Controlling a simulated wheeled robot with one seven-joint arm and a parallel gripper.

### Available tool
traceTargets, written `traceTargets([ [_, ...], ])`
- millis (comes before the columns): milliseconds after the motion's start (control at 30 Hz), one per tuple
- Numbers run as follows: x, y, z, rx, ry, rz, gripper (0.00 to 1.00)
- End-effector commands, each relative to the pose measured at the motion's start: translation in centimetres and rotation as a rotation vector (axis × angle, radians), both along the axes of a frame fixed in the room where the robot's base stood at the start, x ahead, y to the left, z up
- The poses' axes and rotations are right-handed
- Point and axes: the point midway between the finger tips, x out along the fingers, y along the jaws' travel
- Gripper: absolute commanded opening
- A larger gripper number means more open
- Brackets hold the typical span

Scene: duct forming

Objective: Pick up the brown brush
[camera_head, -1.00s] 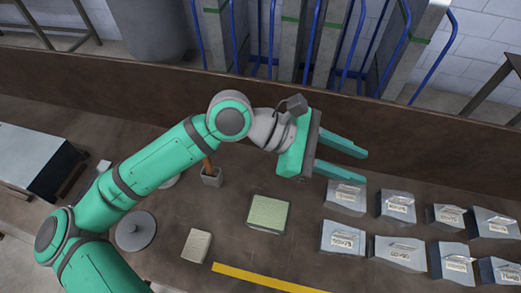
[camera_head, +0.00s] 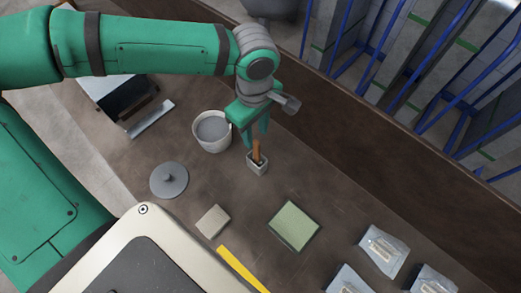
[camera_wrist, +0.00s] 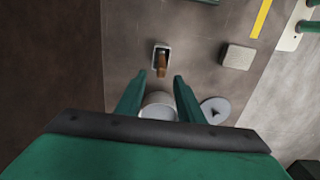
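The brown brush (camera_head: 256,151) stands upright in a small grey square holder (camera_head: 257,168) on the brown table, its handle sticking up. My gripper (camera_head: 256,142) hangs above the table, just behind the brush in the head view. The two green fingers are spread apart with nothing between them. In the wrist view the brush (camera_wrist: 160,66) and its holder (camera_wrist: 161,48) lie beyond the fingertips of my gripper (camera_wrist: 156,78), roughly in line with the gap. The brush's lower end is hidden inside the holder.
A white bucket of grey material (camera_head: 212,131) stands left of the holder, with a grey round lid (camera_head: 169,180) nearby. A beige block (camera_head: 213,221), a green pad (camera_head: 294,226) and several grey packets (camera_head: 383,251) lie in front. A raised brown wall (camera_head: 350,150) runs behind.

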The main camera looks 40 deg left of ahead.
Motion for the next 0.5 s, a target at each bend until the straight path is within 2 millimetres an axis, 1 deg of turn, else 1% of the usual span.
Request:
traceTargets([
  [233,0.0,-0.1,-3.6,-0.003,0.002,-0.001,0.34],
  [333,0.0,-0.1,-4.6,-0.003,0.001,-0.001,0.34],
  [500,-0.1,-0.2,-5.5,-0.003,0.001,-0.001,0.34],
])
